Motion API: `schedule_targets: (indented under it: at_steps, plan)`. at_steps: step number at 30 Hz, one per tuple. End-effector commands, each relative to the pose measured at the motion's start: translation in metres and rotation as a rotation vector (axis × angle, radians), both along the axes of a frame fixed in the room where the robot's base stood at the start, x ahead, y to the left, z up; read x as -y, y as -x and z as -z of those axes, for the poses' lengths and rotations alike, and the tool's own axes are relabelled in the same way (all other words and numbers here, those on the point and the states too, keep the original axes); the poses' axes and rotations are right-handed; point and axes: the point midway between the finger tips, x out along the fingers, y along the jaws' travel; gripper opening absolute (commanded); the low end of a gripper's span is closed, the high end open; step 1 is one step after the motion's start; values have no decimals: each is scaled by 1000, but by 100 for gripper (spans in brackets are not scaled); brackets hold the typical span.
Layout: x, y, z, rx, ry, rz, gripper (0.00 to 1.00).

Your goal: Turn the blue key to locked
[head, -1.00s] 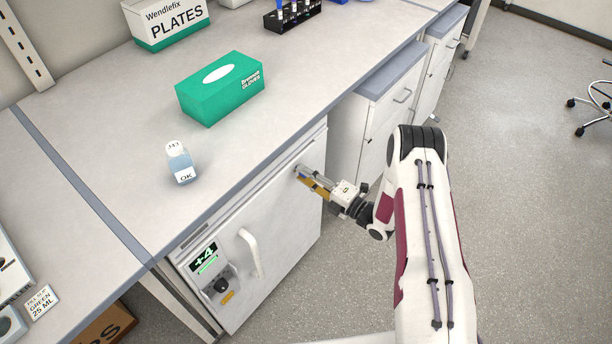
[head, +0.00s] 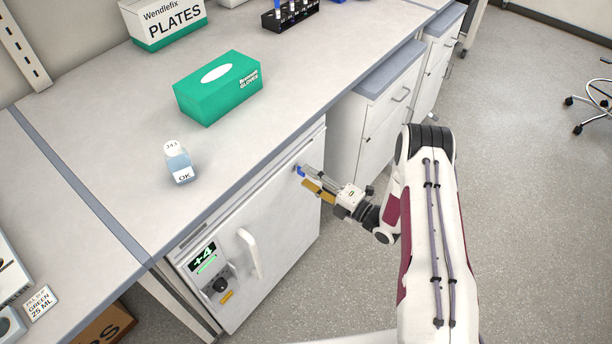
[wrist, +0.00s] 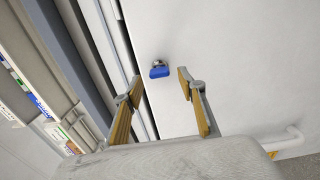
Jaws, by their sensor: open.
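The blue key (wrist: 159,71) sits in a round metal lock on the white fridge door, and its bow lies roughly level across the wrist view. In the head view the blue key (head: 300,170) shows as a small blue spot near the top right of the door. My gripper (wrist: 160,82) is open, with its yellow-padded fingers apart and the key seen between and just beyond the tips. In the head view my gripper (head: 306,178) is just off the door front, beside the key, and holds nothing.
The fridge door (head: 275,235) has a white handle (head: 250,252) and a display reading +4 (head: 203,257). The bench (head: 130,140) overhangs it and carries a small bottle (head: 179,163) and a green glove box (head: 218,88). Drawer cabinets (head: 375,105) stand to the right.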

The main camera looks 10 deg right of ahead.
Motion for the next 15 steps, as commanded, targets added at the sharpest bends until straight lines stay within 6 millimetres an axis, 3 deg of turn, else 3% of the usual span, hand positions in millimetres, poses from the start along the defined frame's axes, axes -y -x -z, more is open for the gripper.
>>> schedule_targets:
  at_steps: [15]
  plan:
    - [48,46,0,-1,1,3,40]
